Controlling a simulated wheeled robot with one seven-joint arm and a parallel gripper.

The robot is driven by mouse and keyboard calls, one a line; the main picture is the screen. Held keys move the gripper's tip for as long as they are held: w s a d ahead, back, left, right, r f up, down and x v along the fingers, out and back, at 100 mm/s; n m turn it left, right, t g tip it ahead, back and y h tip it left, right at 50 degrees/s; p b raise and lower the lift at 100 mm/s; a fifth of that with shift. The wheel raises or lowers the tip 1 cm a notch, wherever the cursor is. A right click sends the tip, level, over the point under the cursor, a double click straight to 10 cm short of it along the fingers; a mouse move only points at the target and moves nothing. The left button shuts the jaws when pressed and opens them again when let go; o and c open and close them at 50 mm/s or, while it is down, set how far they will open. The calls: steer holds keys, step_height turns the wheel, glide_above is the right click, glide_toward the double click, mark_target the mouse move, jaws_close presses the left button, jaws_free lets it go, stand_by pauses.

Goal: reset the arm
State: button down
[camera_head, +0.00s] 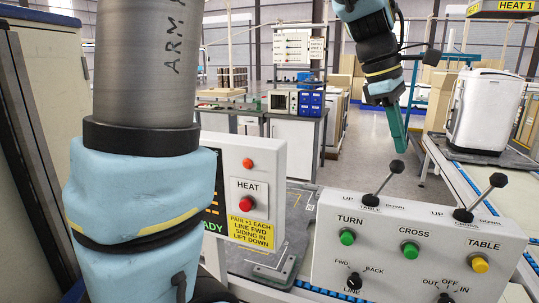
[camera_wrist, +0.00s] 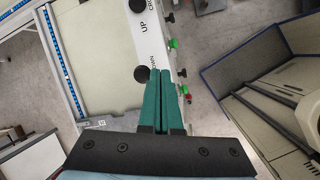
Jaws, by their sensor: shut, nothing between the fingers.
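My gripper (camera_head: 402,140) points down with its green fingers shut and empty. The left lever (camera_head: 382,182) and the right lever (camera_head: 482,196) both tilt to the upper right. In the wrist view the closed fingertips (camera_wrist: 160,74) appear over the box's top face (camera_wrist: 154,40), close beside one black lever knob (camera_wrist: 141,74). I cannot tell whether they touch.
The box front has a green TURN button (camera_head: 347,238), a green CROSS button (camera_head: 410,250) and a yellow TABLE button (camera_head: 480,264). A HEAT panel (camera_head: 266,166) with a red button stands left. A white container (camera_head: 482,112) stands at right. Open floor lies behind the box.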

steer(key=w+a+f+m+t+y, duration=0.1)
steer(key=w+a+f+m, duration=0.1)
steer(key=a+f, duration=0.5)
steer(key=w+a+f+m+t+y, duration=0.1)
steer(key=w+a+f+m, duration=0.2)
steer(key=a, duration=0.7)
steer(key=s+a+f+m+y, duration=0.1)
steer(key=s+a+f+m, duration=0.1)
steer(key=a+f, duration=0.3)
steer(key=s+a+f+m+y, duration=0.1)
steer(key=s+a+f+m, duration=0.2)
steer(key=a, duration=0.6)
step_height(320, 180, down, 2)
steer(key=shift+a+m+b, duration=0.3)
steer(key=shift+a+b, duration=0.1)
